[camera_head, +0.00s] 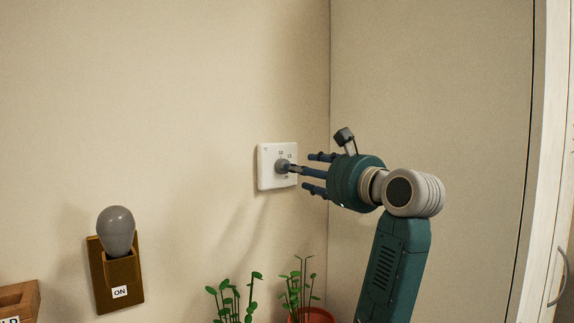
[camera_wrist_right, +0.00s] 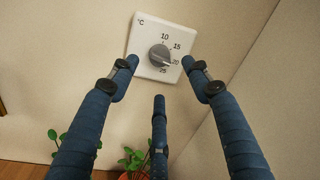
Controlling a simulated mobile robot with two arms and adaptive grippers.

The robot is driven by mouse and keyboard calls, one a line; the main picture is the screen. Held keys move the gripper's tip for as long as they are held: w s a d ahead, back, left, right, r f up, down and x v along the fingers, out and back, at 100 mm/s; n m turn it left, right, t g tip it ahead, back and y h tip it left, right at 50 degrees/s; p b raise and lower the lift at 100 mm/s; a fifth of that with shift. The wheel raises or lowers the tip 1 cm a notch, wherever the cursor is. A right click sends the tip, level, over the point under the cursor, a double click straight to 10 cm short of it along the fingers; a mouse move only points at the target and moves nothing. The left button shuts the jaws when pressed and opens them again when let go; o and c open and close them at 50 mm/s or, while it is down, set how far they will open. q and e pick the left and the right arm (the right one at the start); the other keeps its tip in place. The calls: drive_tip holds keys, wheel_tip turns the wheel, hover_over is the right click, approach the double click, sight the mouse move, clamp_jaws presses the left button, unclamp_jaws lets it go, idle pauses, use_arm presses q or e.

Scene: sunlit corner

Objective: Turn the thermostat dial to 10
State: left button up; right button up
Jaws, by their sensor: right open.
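The white thermostat plate (camera_head: 265,178) is on the wall near the room corner; it also shows in the wrist view (camera_wrist_right: 138,62). Its round grey dial (camera_wrist_right: 160,55) sits at the centre, with 10, 15, 20 and 25 printed around it. The dial's pointer seems to face 20. My right gripper (camera_head: 304,171) faces the plate from the right, its three blue fingers spread open. In the wrist view the gripper (camera_wrist_right: 159,76) has nothing between its fingers. One finger overlaps the dial in the head view; I cannot tell whether it touches. My left gripper is not in view.
A brown wall switch plate (camera_head: 133,296) with a grey bulb-shaped knob (camera_head: 116,231) and an "ON" label is at lower left. Potted plants (camera_head: 311,314) stand below the thermostat. A wooden block (camera_head: 22,297) is at the lower left edge. The wall around the thermostat is clear.

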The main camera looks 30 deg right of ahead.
sight(279, 164)
drive_tip(key=w+p, duration=0.2)
drive_tip(key=w, duration=0.5)
drive_tip(key=shift+w, duration=0.35)
drive_tip(key=shift+c, duration=0.7)
drive_tip(key=c, duration=1)
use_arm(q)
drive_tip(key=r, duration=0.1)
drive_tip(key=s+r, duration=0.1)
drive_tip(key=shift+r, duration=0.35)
use_arm(e)
drive_tip(key=shift+f, duration=0.1)
